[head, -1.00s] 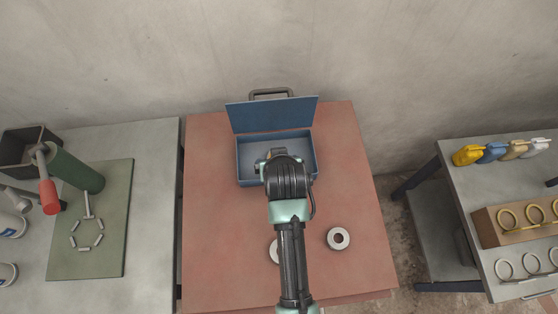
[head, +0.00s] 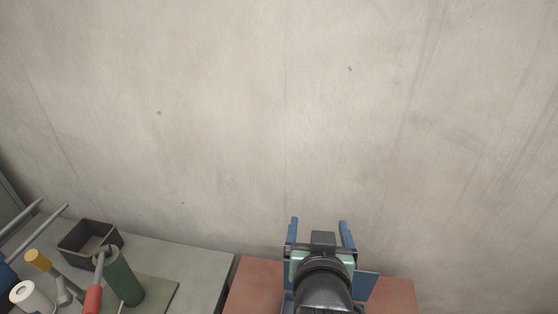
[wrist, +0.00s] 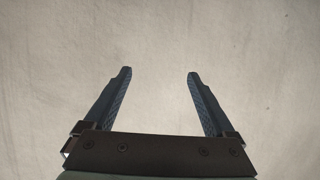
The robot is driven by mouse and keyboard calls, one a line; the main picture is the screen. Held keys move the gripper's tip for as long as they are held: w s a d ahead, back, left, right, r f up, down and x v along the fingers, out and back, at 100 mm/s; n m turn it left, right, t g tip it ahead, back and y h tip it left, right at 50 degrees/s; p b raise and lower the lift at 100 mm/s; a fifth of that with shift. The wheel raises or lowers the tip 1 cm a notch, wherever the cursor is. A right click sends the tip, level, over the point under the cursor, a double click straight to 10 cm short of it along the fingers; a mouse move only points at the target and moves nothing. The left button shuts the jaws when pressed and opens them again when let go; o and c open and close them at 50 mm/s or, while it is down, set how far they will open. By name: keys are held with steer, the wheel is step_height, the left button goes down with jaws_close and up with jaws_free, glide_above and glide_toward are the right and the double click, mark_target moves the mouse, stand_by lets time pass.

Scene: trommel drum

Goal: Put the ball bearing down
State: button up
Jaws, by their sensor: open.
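My gripper (head: 319,228) is raised in the head view, in front of the wall above the red table. Its two blue fingers are spread wide apart. In the wrist view the gripper (wrist: 160,73) is open and empty, with only the pale wall between and beyond its fingers. No ball bearing shows in either view now. A piece of the blue toolbox (head: 367,284) shows beside my arm on the red table. The rest of the box is hidden behind the arm or below the picture.
The red table (head: 256,287) shows only at its back edge. On the grey table (head: 190,266) to the left stand a dark open bin (head: 72,248), a green cylinder (head: 124,280) and a red-handled tool (head: 92,298). The wall (head: 280,120) fills most of the view.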

step_height(320, 180, up, 17)
steer(key=a+t, duration=0.3)
steer(key=t, duration=0.2)
steer(key=s+a+r+t+y, duration=0.1)
steer(key=s+r+t, duration=0.3)
steer(key=r, duration=0.8)
steer(key=s+a+r+n+t, duration=0.1)
steer(key=s+a+r+t, duration=0.2)
steer(key=r, duration=0.9)
steer(key=s+t, duration=0.2)
steer(key=s, duration=0.2)
steer(key=shift+s+r+n+y, duration=0.3)
steer(key=shift+s+r+y, duration=0.05)
steer(key=shift+r+y, duration=0.05)
steer(key=shift+a, duration=0.1)
